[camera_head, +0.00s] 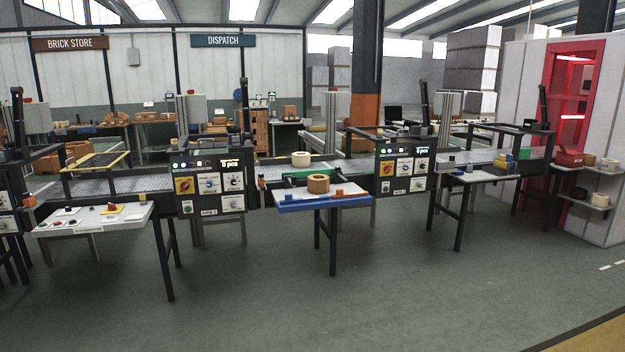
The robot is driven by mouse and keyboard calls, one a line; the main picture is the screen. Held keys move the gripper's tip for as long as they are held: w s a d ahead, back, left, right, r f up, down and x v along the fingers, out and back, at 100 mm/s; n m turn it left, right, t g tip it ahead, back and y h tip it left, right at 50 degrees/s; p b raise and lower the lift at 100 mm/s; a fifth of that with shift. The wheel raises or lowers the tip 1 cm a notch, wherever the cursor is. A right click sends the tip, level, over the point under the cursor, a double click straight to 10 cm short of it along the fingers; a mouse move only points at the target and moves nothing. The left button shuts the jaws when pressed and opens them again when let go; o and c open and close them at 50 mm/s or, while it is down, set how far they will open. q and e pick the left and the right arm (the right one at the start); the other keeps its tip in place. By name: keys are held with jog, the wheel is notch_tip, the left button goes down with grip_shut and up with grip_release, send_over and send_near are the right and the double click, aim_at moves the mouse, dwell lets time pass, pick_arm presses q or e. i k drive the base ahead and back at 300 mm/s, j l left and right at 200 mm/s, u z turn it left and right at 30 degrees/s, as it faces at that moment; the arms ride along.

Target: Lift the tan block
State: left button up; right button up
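A tan block (318,186), rounded and with what looks like an opening in its top, sits on a small white-topped table with a blue front edge (310,204), near the middle of the view. It rests upright on the table top, apart from the items around it. Neither of my grippers shows in the head view, and nothing is touching the block.
An orange piece (339,192) lies right of the block. A cream roll (300,159) sits on the conveyor behind. Control panels (211,188) and (403,172) flank the table. A side table (97,218) stands left. The green floor (300,290) in front is clear.

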aim_at(318, 182)
jog(key=i+l+z, duration=0.45)
jog(key=i, duration=0.45)
jog(key=i+l+u, duration=0.2)
jog(key=i, duration=0.35)
jog(key=i+l+u, duration=0.2)
jog(key=i, duration=0.35)
